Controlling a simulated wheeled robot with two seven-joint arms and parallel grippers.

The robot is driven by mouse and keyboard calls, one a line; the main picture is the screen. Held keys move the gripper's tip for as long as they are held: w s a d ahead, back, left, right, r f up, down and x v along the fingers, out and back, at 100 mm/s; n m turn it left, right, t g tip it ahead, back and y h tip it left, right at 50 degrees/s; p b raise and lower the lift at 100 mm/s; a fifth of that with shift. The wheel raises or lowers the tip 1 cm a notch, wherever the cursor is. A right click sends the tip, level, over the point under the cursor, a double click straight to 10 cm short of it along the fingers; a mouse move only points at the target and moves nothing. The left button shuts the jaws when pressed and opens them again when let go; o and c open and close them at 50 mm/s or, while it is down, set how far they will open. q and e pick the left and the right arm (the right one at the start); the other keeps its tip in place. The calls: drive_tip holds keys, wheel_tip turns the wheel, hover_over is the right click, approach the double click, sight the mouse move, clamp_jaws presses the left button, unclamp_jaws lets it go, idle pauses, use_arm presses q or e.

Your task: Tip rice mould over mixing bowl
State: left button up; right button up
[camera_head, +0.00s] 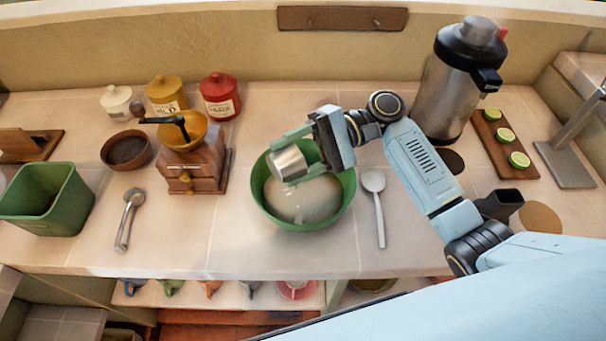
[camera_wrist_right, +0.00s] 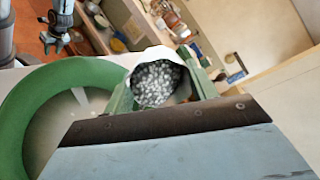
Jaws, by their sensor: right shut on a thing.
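The rice mould (camera_head: 288,163) is a small silvery metal cup. My right gripper (camera_head: 292,150) is shut on it, with green fingers on either side, and holds it over the back left part of the green mixing bowl (camera_head: 270,212). The mould is tilted on its side. In the right wrist view the mould (camera_wrist_right: 158,80) shows its open mouth, full of pale grains, between the fingers. The bowl's green rim (camera_wrist_right: 22,108) is at the left there. The bowl holds a whitish content, seen in the head view.
A white spoon (camera_head: 376,205) lies right of the bowl, and a wooden grinder (camera_head: 197,165) stands to its left. A steel flask (camera_head: 450,85) stands behind my right arm. A board with lime halves (camera_head: 502,146) is further right. The counter's front strip is mostly clear.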

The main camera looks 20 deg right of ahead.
drive_tip(key=shift+w+d+r+y, duration=0.1)
drive_tip(key=shift+d+r+y, duration=0.2)
drive_tip(key=shift+r+y, duration=0.55)
idle(0.7)
drive_tip(key=shift+w+d+f+m+g+y+b, duration=0.1)
drive_tip(key=shift+d+m+g+y+b, duration=0.15)
drive_tip(key=shift+y+b, duration=0.5)
drive_tip(key=shift+w+d+f+m+g+y+b, duration=0.15)
drive_tip(key=shift+d+g+y+b, duration=0.2)
drive_tip(key=shift+y, duration=0.65)
idle(1.3)
drive_tip(key=shift+r, duration=0.35)
drive_tip(key=shift+w+d+r+m+y+p, duration=0.15)
drive_tip(key=shift+r+y+p, duration=0.2)
drive_tip(key=shift+r+y, duration=0.45)
drive_tip(key=shift+s+d+r+m+y+p, duration=0.15)
drive_tip(key=shift+r+y+p, duration=0.25)
drive_tip(key=shift+r, duration=0.65)
drive_tip(key=shift+w+d+r+m+y+p, duration=0.2)
drive_tip(key=shift+r+y+p, duration=0.1)
drive_tip(key=shift+r+y, duration=0.5)
